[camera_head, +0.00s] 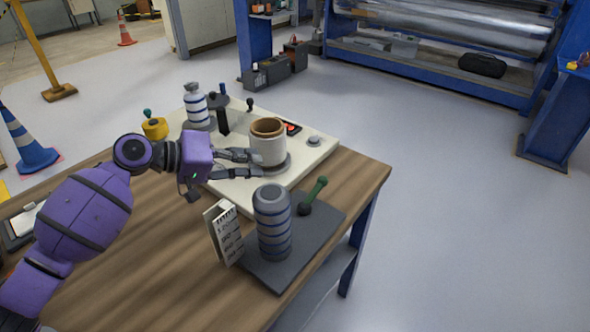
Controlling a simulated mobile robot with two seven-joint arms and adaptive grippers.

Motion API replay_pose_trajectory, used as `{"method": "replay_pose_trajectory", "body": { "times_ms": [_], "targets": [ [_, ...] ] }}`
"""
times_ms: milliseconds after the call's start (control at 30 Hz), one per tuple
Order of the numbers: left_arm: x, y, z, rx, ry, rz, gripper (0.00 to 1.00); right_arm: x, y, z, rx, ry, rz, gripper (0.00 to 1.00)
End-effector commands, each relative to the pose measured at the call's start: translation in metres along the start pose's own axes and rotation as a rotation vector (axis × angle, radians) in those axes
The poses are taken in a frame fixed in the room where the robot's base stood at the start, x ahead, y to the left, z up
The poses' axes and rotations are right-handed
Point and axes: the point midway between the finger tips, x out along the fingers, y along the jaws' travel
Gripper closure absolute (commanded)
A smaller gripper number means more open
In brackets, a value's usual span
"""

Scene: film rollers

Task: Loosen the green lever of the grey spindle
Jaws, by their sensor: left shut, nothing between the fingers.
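The grey spindle (273,225) is an upright grey cylinder with blue bands. It stands on a dark base plate (322,222) near the front right of the wooden table. The green lever (315,192) tilts up to the right from a dark round pivot just right of the spindle. My left gripper (257,164) reaches in from the left, behind the spindle and away from the lever. It is shut and empty, with its fingertips beside a cream and brown roll (267,148); I cannot tell whether they touch it. My right gripper is out of view.
The roll stands on a pale panel (315,158) with a red switch (292,127). A white blue-banded spindle (196,106) and a yellow pot (155,129) stand at its back left. A white labelled card (224,232) stands left of the grey spindle. Open floor lies right.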

Motion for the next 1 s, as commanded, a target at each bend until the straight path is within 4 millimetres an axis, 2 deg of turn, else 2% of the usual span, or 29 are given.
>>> {"method": "replay_pose_trajectory", "body": {
  "times_ms": [67,233,600,800,1000],
  "targets": [
    [0.004,-0.001,-0.001,-0.003,0.001,0.004,1.00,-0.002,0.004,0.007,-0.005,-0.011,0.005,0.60],
    [0.024,0.003,-0.002,-0.001,0.002,0.006,1.00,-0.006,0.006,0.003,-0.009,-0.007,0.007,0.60],
    [0.102,0.004,-0.002,0.000,0.001,0.005,1.00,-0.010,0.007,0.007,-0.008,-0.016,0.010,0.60],
    [0.120,0.003,0.018,0.001,0.002,0.003,1.00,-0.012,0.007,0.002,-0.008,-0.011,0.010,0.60],
    [0.128,0.002,0.026,0.000,0.002,0.003,1.00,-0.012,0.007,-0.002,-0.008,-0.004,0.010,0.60]
  ]
}}
